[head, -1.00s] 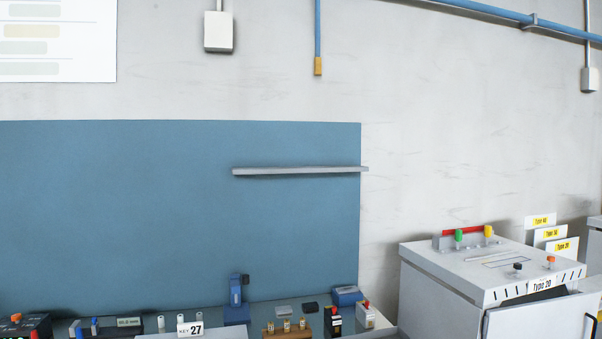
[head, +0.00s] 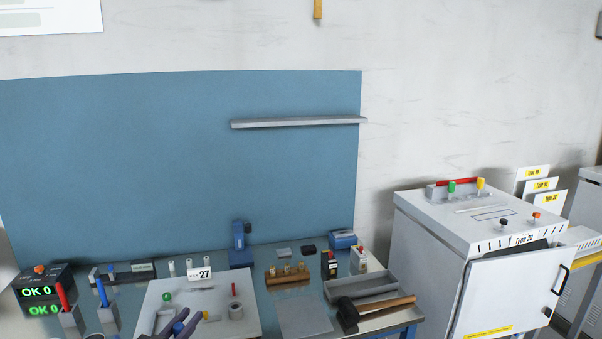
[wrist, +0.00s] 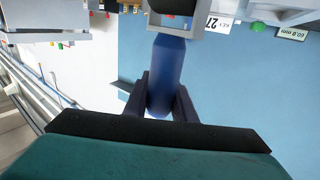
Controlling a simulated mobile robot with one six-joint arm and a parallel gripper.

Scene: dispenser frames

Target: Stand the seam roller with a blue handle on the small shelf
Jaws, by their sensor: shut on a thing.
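The small shelf (head: 300,123) is a thin grey ledge on the blue wall panel, with nothing on it in the head view. My gripper (wrist: 164,92) is shut on the blue handle of the seam roller (wrist: 169,62) in the wrist view, one dark finger on each side. A dark part shows beyond the handle at the top edge; I cannot tell the roller's full shape. In the head view my gripper (head: 180,326) is at the bottom edge, low over the bench and well below the shelf, with a bit of blue between its fingers.
On the bench are a white board with a "27" tag (head: 200,274), a blue upright tool (head: 241,245), a wooden block with brass pieces (head: 288,276) and a hammer (head: 378,309). A grey cabinet (head: 425,240) stands at the right. The panel around the shelf is clear.

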